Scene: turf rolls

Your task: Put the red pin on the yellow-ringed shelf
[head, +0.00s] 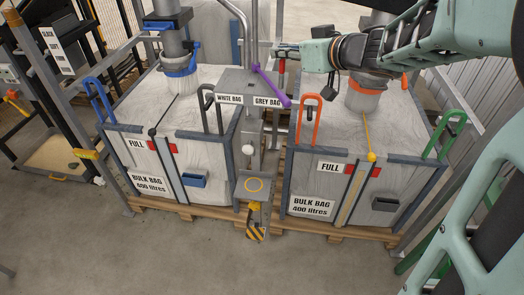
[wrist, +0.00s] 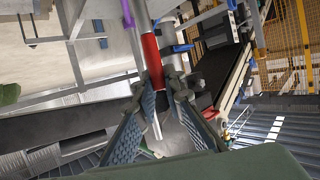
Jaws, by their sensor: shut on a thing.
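The red pin (wrist: 152,62), with a thin silver shank, is between the fingers of my gripper (wrist: 163,92) in the wrist view. In the head view my gripper (head: 282,52) is at the top centre, shut on the red pin (head: 282,66), which hangs roughly upright below the fingers. The yellow-ringed shelf (head: 244,194) is a small grey ledge between the two bulk bag boxes. It is empty inside its ring and lies lower and nearer than my gripper.
A purple lever (head: 271,85) stands beside the pin above the grey post with WHITE BAG and GREY BAG labels (head: 248,99). Orange (head: 300,120) and dark handles flank the post. A white ball (head: 248,150) sits above the shelf. The floor in front is clear.

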